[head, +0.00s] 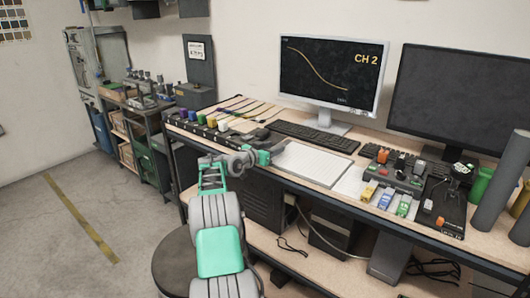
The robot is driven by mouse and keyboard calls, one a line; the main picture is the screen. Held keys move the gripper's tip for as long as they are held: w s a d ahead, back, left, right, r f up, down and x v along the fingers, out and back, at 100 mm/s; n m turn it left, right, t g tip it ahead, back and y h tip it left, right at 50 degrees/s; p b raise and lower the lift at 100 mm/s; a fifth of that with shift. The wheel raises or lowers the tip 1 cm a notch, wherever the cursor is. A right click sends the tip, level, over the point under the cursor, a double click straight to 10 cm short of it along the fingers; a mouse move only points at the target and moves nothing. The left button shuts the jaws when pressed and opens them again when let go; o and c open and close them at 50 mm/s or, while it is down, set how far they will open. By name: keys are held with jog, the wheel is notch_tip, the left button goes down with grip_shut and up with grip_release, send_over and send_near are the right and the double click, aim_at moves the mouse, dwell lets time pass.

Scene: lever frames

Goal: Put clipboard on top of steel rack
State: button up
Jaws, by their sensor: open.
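A flat board with a pale gridded sheet, which looks like the clipboard (312,165), lies on the desk near its front edge. My gripper (267,156) is open at the left end of this board. Its fingers are small and partly hidden, so I cannot tell whether they touch the board or straddle its edge. A dark metal shelf unit, which looks like the steel rack (143,151), stands on the floor at the left, beyond the desk's left end. Its top level holds several small items, and boxes sit on its lower shelves.
The desk (350,188) carries a keyboard (313,136), a lit monitor (331,80), a dark monitor and several coloured small items. A round stool (172,268) stands by my arm. Floor at the left is open, with a yellow stripe (80,217).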

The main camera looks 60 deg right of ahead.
jog(key=w+a+f+n+t+y, duration=0.1)
jog(key=w+a+n+t+y, duration=0.2)
jog(key=a, duration=1.1)
jog(key=w+a+n+t+y+b, duration=0.1)
jog(key=w+a+n+t+y, duration=0.15)
jog(key=w+a, duration=0.7)
jog(key=w+a+f+n+t+y, duration=0.1)
jog(key=a+n+t+y, duration=0.15)
jog(key=a, duration=1.45)
jog(key=s+a+f+n+y, duration=0.2)
jog(key=s+a+n, duration=0.1)
jog(key=a, duration=0.6)
jog(key=s+a+f+n+y, duration=0.2)
jog(key=a+n, duration=0.1)
jog(key=a, duration=0.6)
jog(key=s+a+f+n+g+y, duration=0.1)
jog(key=s+a+f+n+y, duration=0.1)
jog(key=s+a, duration=0.5)
jog(key=s+a+f+n+g+y, duration=0.2)
jog(key=s+a+f+n, duration=0.1)
jog(key=s+a, duration=0.4)
jog(key=shift+s+a+n, duration=0.35)
jog(key=shift+a+n, duration=0.25)
jog(key=shift+a, duration=0.45)
jog(key=shift+d, duration=0.1)
